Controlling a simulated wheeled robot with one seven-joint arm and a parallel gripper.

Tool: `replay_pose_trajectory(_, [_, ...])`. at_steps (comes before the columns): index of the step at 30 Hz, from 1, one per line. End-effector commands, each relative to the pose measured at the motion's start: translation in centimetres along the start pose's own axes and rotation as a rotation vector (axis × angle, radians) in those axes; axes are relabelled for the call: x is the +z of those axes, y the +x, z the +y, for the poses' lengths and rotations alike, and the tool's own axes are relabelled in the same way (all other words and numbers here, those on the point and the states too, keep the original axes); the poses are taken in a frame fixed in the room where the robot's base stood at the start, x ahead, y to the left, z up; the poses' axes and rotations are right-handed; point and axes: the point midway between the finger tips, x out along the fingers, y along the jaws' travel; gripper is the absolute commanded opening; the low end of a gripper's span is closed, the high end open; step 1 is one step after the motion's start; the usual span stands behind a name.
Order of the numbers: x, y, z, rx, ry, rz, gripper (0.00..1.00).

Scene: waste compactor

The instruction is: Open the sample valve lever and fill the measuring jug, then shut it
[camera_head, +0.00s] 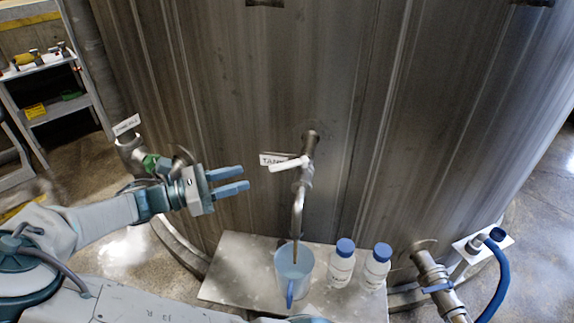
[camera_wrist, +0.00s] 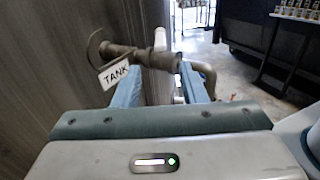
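The sample valve (camera_head: 306,172) sticks out of the tank wall, with a white lever (camera_head: 288,164) pointing left. Its spout curves down over the blue, see-through measuring jug (camera_head: 294,270), whose handle faces the front. A thin brownish line shows between spout and jug; I cannot tell whether it is flowing liquid. How full the jug is stays unclear. My gripper (camera_head: 229,180) is open and empty, left of the lever and apart from it, fingers pointing right. In the wrist view the valve pipe (camera_wrist: 150,58) lies beyond the fingertips, with a TANK tag (camera_wrist: 114,75).
The jug stands on a metal shelf (camera_head: 235,265) beside two white bottles (camera_head: 342,265) (camera_head: 376,268) with blue caps. A pipe with a blue hose (camera_head: 495,285) is at the lower right. Another valve with a green part (camera_head: 152,163) sits behind my gripper at left.

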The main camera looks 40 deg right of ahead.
Motion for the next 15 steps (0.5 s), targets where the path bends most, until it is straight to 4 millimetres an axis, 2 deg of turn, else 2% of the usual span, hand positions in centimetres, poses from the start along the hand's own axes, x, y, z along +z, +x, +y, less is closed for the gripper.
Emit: replay_pose_trajectory(15, [0.0,10.2,-0.2,-0.006,-0.001,0.002,0.38])
